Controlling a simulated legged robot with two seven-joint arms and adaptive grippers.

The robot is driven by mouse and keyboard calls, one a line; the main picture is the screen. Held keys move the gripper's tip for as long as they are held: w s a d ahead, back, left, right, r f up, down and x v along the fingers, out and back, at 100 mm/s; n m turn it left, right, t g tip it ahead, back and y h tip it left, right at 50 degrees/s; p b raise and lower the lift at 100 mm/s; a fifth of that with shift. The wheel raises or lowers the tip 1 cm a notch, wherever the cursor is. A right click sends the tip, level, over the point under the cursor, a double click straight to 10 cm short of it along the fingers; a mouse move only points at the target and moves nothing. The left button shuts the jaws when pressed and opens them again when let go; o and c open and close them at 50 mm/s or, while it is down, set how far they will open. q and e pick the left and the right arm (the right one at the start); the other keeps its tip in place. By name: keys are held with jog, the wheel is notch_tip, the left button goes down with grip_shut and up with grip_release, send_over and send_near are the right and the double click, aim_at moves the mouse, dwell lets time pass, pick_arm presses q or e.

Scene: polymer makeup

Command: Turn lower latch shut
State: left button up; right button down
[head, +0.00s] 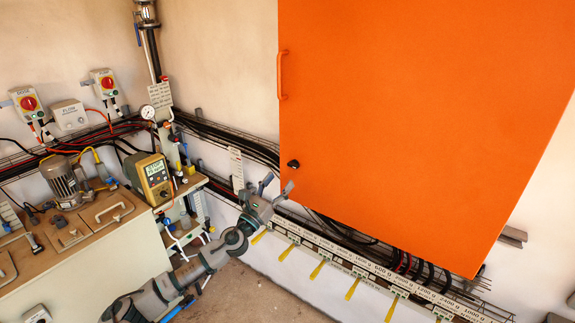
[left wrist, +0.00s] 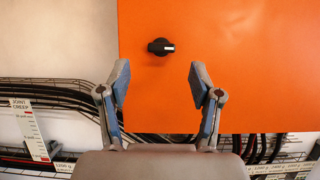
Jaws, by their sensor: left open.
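The lower latch is a small black knob (head: 293,164) near the lower left corner of the orange cabinet door (head: 420,120). In the left wrist view the latch (left wrist: 161,46) shows a pale mark at its right end, and its grip lies about level. My left gripper (head: 279,183) is just below and left of the latch in the head view. In the left wrist view the gripper (left wrist: 160,76) is open and empty, with the latch centred between the fingers but beyond their tips. They look apart from it. My right gripper is in neither view.
An orange handle (head: 282,75) stands out from the door's left edge. Cable trays (head: 235,142) run along the wall behind and below the cabinet. A bench (head: 105,245) with a yellow meter (head: 154,179) stands at the left. A row of yellow-tagged labels (head: 355,262) lies below the door.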

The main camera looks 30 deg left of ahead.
aim_at(291, 166)
pick_arm(q)
jog(key=p+x, duration=0.1)
jog(key=x, duration=0.3)
jog(key=shift+w+d+r, duration=0.15)
jog(key=shift+w+r, duration=0.25)
jog(key=shift+w, duration=0.5)
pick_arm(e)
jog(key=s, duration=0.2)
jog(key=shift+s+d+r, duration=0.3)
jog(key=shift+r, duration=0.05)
pick_arm(q)
jog(key=c, duration=1.1)
jog(key=shift+c, duration=0.2)
